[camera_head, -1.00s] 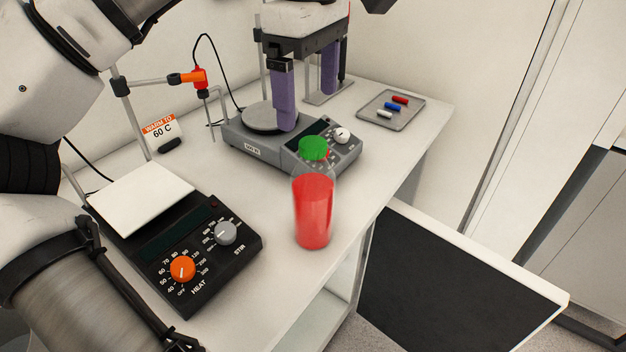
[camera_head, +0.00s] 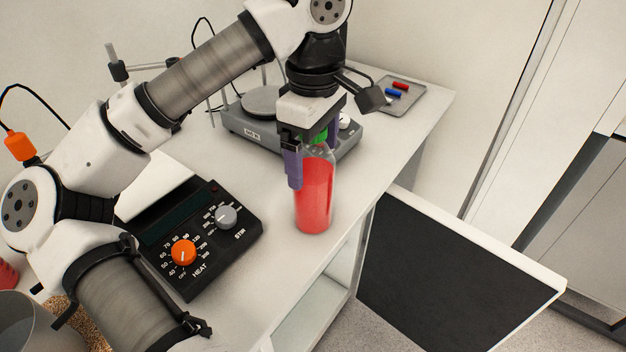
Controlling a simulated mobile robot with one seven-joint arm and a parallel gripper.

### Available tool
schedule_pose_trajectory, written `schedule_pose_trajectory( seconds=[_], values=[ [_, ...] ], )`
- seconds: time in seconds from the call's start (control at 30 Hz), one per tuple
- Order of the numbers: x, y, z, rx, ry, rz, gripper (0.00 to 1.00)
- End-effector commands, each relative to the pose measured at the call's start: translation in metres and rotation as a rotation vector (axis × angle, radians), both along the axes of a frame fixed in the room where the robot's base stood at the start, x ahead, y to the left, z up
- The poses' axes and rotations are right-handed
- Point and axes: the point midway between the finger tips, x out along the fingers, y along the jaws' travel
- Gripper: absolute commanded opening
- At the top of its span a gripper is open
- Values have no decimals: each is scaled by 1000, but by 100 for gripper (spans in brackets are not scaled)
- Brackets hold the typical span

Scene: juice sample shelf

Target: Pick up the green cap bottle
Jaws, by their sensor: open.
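The green cap bottle (camera_head: 315,195) stands upright on the white bench near its front edge, clear with red liquid inside. Its green cap (camera_head: 321,138) shows partly under my gripper's palm. My gripper (camera_head: 314,166) points down over the bottle, with its purple fingers on either side of the cap and upper bottle. The jaws are open. The right finger is partly hidden behind the bottle, so I cannot tell whether either finger touches it.
A black hot plate (camera_head: 200,240) with an orange and a grey knob stands left of the bottle. A grey stirrer (camera_head: 252,132) stands behind it. A grey tray (camera_head: 410,107) with small coloured bars lies at the back right. An open cabinet door (camera_head: 450,270) hangs below the bench.

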Motion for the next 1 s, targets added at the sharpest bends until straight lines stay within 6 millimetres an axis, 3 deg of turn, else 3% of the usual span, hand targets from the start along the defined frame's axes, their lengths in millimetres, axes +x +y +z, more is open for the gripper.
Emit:
schedule_pose_trajectory(
  seconds=[0.1, 0.37, 1.0],
  values=[
    [0, 0, -10, -1, 0, 0, 88],
    [0, 0, -12, 0, -1, 1, 88],
    [0, 0, -12, 0, -1, 1, 5]
  ],
)
